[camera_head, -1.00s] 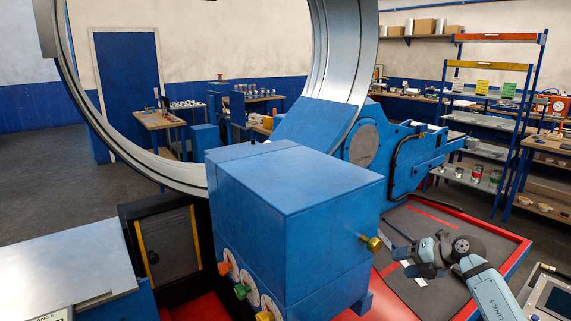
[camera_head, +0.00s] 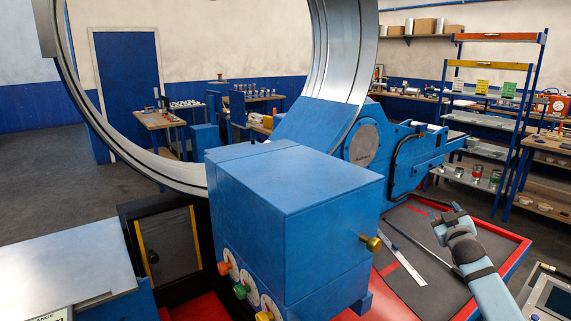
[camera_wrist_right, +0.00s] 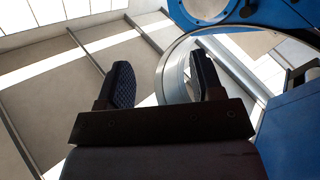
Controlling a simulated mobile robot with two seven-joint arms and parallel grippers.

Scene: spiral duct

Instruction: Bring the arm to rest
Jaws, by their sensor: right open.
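My right arm (camera_head: 484,275) comes in from the lower right in the head view. Its gripper (camera_head: 452,213) points up and away, above the far right part of the red-rimmed dark tray. In the right wrist view the two dark, ribbed fingers (camera_wrist_right: 164,82) stand wide apart, with nothing between them. That view faces upward to the ceiling, with part of the big metal ring (camera_wrist_right: 176,68) behind the fingers. My left gripper is not in view.
A blue machine housing (camera_head: 295,205) with coloured knobs stands left of the arm, a brass knob (camera_head: 370,243) facing the tray (camera_head: 523,247). A metal strip (camera_head: 405,263) lies on the tray. A control panel (camera_head: 552,298) is at the lower right; shelves (camera_head: 490,100) stand behind.

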